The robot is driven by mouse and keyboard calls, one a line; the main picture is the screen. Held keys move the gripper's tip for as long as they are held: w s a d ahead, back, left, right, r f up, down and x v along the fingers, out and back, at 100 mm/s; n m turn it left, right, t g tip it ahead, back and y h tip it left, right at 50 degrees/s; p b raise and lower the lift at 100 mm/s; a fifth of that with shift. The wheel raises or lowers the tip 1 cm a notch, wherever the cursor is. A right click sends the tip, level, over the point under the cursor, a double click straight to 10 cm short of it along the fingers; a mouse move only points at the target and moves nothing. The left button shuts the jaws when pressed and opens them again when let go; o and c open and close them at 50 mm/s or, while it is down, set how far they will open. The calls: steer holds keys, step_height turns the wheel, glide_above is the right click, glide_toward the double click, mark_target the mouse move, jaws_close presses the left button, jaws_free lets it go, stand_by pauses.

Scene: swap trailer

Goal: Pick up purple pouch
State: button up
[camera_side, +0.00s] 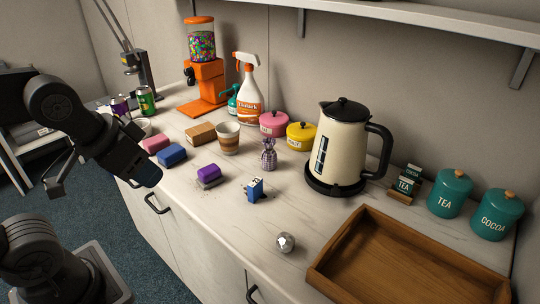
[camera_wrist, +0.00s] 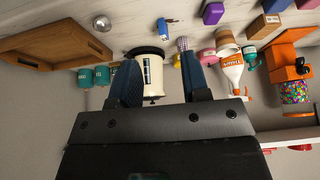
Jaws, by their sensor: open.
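The purple pouch (camera_side: 268,156) is a small patterned bag with a gathered top, standing upright on the counter in front of the pink tin. It also shows in the wrist view (camera_wrist: 183,43), above the right finger. My gripper (camera_side: 150,176) is at the counter's front edge on the left, well apart from the pouch. In the wrist view its two blue fingers (camera_wrist: 161,60) are spread with nothing between them.
A cream kettle (camera_side: 340,150) stands right of the pouch, and a striped cup (camera_side: 228,138) left of it. A blue carton (camera_side: 254,189) and a purple-topped sponge (camera_side: 209,175) lie nearer the front. A wooden tray (camera_side: 400,260) fills the right front.

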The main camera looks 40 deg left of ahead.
steer(key=o, duration=0.7)
steer(key=shift+c, duration=0.2)
steer(key=w+r+n+g, duration=0.1)
steer(key=w+r+n, duration=0.25)
steer(key=w, duration=0.65)
steer(key=n+g+y, duration=0.2)
steer(key=n+y, duration=0.2)
steer(key=n, duration=0.4)
glide_above(268, 147)
steer(key=d, duration=0.3)
step_height(268, 147, down, 8)
steer(key=x, duration=0.7)
steer(key=shift+s+a+f, duration=0.1)
steer(key=shift+s+f, duration=0.2)
steer(key=shift+f, duration=0.2)
steer(key=shift+s+x, duration=0.15)
steer(key=shift+x, duration=1.3)
steer(key=shift+s+x, duration=0.1)
steer(key=shift+x, duration=1.35)
